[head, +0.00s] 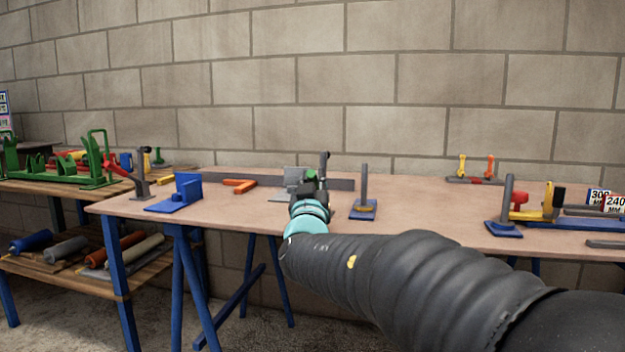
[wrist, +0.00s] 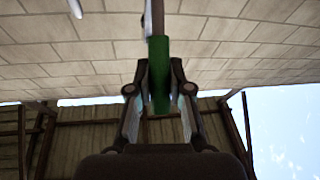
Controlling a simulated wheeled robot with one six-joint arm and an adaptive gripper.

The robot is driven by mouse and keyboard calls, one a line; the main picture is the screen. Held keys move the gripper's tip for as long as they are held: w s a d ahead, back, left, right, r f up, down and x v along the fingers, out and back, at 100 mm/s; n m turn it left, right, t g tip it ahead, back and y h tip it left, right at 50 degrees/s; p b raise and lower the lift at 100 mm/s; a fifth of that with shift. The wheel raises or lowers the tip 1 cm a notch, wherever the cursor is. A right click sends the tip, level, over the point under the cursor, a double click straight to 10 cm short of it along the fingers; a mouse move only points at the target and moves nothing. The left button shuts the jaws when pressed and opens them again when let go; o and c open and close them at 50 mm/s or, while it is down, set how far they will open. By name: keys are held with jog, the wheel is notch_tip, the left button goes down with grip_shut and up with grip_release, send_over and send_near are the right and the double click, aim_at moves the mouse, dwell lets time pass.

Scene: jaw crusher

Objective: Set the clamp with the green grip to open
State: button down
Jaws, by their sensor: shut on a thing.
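The green grip (wrist: 159,80) stands between the two fingers of my gripper (wrist: 159,88) in the wrist view, and the fingers are shut on it. A thin grey-brown bar runs on from the grip toward the top of that view. In the head view my gripper (head: 314,190) is over the middle of the table, and only a small bit of green (head: 310,175) shows there. The rest of the clamp is mostly hidden behind my gripper and arm, so its lever's position is hard to tell.
The brown tabletop (head: 420,205) also holds a blue-based post (head: 363,200) just right of my gripper, a blue bracket (head: 185,192) and an orange piece (head: 240,185) to the left, and a yellow clamp (head: 545,205) at the right. A block wall stands behind.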

jog(key=c, duration=1.1)
grip_release()
jog(key=shift+w+a+f, duration=0.1)
jog(key=shift+a+f, duration=0.05)
jog(key=shift+f, duration=0.25)
jog(key=shift+o, duration=0.2)
jog(key=shift+r, duration=0.2)
jog(key=shift+s, duration=0.35)
jog(key=d+v, duration=0.1)
jog(key=v, duration=1)
jog(key=shift+a+f, duration=0.25)
jog(key=shift+a, duration=0.2)
jog(key=shift+s, duration=0.15)
